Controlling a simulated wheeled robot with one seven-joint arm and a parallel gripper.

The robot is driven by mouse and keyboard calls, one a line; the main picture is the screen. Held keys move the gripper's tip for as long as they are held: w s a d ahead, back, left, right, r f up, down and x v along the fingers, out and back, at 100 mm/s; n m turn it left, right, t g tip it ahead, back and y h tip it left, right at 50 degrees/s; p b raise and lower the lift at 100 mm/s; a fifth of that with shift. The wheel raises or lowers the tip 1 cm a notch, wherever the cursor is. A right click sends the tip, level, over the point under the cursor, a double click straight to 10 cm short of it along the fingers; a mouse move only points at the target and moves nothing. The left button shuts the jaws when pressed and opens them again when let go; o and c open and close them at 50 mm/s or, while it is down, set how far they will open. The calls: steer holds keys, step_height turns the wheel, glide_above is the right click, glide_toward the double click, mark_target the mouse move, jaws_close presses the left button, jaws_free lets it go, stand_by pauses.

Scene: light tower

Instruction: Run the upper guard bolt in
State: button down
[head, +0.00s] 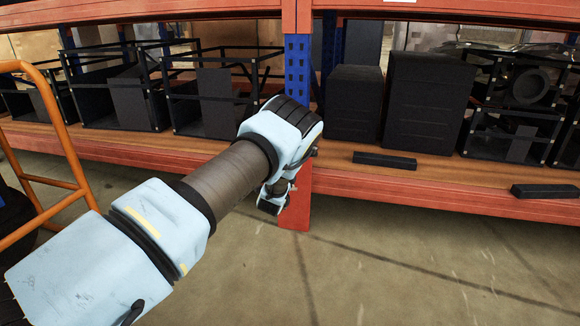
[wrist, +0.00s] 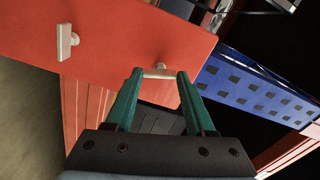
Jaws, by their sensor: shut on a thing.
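The red guard plate (wrist: 110,30) fills the upper left of the wrist view and covers the foot of the blue rack post (wrist: 262,85). The upper guard bolt (wrist: 158,72) has a pale crossbar on a short stem. My gripper (wrist: 157,74) is shut on that crossbar, with one green finger at each end. The lower guard bolt (wrist: 65,42) stands out from the plate to the left, apart from my gripper. In the head view the guard (head: 296,205) shows below the post, and my wrist hides the bolts and fingertips.
A wooden shelf on a red beam (head: 400,187) runs behind, with black boxes (head: 428,100) and open black frames (head: 210,95). An orange rail (head: 70,150) stands at the left. The concrete floor (head: 400,270) in front is clear.

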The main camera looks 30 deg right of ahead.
steer(key=shift+a+f, duration=0.15)
steer(key=shift+f, duration=0.05)
steer(key=c, duration=0.7)
jaws_free()
steer(key=o, duration=0.5)
steer(key=shift+r, duration=0.15)
steer(key=shift+c, duration=0.2)
steer(key=p+v, duration=0.3)
steer(key=v, duration=0.7)
steer(key=shift+s+a, duration=0.2)
steer(key=shift+s, duration=0.1)
